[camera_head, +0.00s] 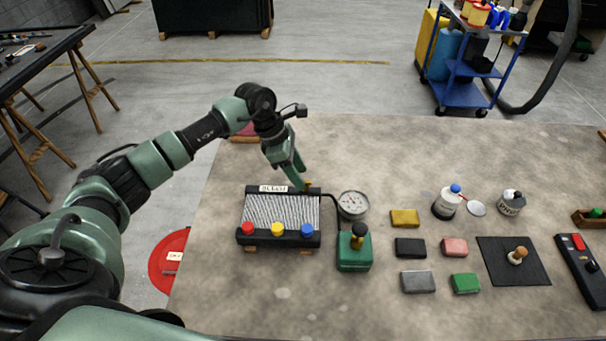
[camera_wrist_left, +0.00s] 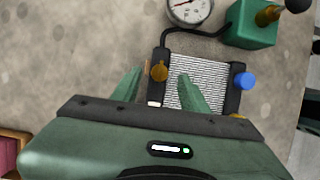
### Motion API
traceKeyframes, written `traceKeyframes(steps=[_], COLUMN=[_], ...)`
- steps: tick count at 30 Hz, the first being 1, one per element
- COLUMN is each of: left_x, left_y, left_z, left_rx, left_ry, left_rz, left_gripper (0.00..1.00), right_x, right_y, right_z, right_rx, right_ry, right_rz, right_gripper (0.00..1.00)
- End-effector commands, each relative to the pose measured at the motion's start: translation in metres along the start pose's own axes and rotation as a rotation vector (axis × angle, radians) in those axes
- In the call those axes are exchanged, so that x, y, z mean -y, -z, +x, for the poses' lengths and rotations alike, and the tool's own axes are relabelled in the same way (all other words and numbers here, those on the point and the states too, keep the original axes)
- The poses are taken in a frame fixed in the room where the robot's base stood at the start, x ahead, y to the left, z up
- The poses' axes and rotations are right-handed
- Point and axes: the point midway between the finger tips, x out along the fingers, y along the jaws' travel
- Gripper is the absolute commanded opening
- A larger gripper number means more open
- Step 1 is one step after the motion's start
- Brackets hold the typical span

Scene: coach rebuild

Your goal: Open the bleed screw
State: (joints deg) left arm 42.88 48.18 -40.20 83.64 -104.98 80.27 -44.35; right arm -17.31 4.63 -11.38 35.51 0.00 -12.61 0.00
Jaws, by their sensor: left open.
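A small radiator with a grey finned core (camera_head: 282,211) and black end tanks lies on the bench, with a label on its far tank. The brass bleed screw (camera_wrist_left: 159,71) stands at one corner of it, the far right corner in the head view. There the screw (camera_head: 308,186) is partly hidden by my fingers. My left gripper (camera_head: 302,184) is open, pointing down at that corner. In the wrist view, the bleed screw shows between the two green fingers (camera_wrist_left: 159,76), with gaps on both sides. I cannot tell the exact height difference. My right gripper is not in view.
Red, yellow and blue caps (camera_head: 277,229) line the radiator's near tank. A green box with a brass fitting (camera_head: 354,252) stands to the right. Several coloured blocks, bottles and a black mat (camera_head: 497,272) lie further right.

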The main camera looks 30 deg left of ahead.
Motion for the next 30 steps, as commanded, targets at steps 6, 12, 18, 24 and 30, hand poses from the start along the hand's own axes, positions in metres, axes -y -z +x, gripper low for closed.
traceKeyframes(steps=[6,12,18,24,30], left_x=[0.001,0.0,0.0,0.0,0.001], left_y=[-0.001,0.0,0.0,-0.001,0.0], left_z=[0.023,0.028,0.028,0.028,0.028], left_rx=[0.001,0.001,0.002,0.002,0.002], left_ry=[0.002,0.0,0.0,0.0,-0.009], left_rz=[-0.001,0.0,0.0,0.0,-0.021], left_gripper=[0.44,0.44,0.22,0.0,0.0], right_x=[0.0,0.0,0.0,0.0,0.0], right_y=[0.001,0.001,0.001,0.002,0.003], right_z=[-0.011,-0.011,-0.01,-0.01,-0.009], right_rx=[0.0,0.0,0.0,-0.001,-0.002], right_ry=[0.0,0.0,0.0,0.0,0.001], right_rz=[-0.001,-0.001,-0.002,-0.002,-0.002], right_gripper=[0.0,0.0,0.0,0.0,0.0])
